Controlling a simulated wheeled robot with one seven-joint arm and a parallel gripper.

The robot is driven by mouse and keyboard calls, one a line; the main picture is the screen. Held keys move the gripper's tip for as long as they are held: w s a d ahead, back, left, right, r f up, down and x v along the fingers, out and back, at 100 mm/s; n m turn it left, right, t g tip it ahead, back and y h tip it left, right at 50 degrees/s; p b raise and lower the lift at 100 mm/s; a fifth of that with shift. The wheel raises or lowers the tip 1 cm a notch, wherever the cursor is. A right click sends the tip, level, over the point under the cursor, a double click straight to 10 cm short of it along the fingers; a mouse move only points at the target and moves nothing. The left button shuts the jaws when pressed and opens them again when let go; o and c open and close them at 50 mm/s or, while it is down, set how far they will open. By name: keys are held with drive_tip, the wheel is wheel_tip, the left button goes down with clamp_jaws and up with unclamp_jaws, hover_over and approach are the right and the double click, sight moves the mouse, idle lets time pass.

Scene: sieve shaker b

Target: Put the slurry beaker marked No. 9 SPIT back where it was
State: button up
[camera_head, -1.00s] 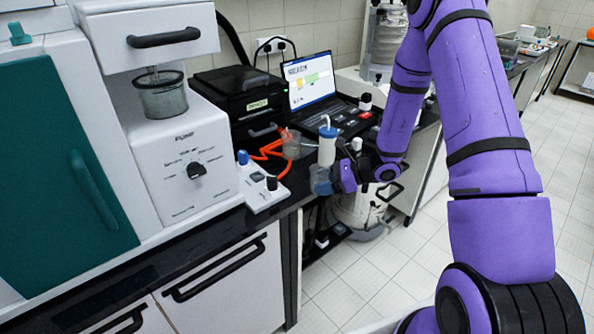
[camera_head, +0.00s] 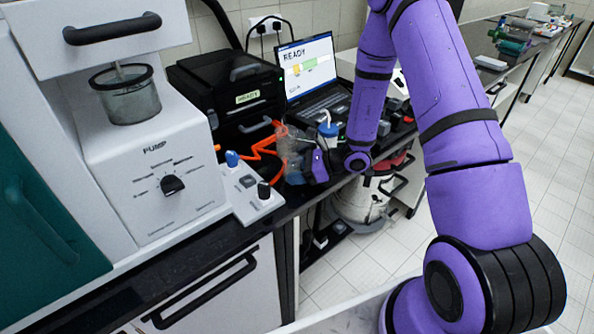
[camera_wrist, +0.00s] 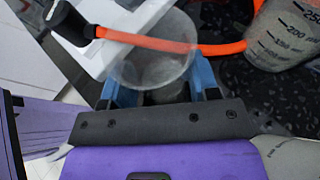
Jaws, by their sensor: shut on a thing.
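My gripper (camera_wrist: 152,92) is shut on a clear beaker (camera_wrist: 150,68), which sits between its blue fingers in the wrist view. In the head view my gripper (camera_head: 308,166) is at the bench's front edge, left of the wash bottle (camera_head: 328,133). There the held beaker overlaps other glassware (camera_head: 293,146), and their outlines are hard to separate. A second beaker (camera_wrist: 283,38) with printed volume marks stands to the right in the wrist view, holding greyish contents. No No. 9 SPIT marking is readable. Whether the held beaker touches the bench cannot be told.
An orange tube (camera_wrist: 205,47) crosses close to the held beaker. A switch box (camera_head: 248,190) with blue and black knobs lies left of my gripper. The pump unit (camera_head: 160,185), a black device (camera_head: 240,95) and a laptop (camera_head: 306,67) stand around. The bench's dark front strip (camera_head: 215,250) is clear.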

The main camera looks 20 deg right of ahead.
drive_tip(key=shift+f, duration=0.7)
drive_tip(key=shift+f, duration=0.15)
drive_tip(key=o, duration=0.9)
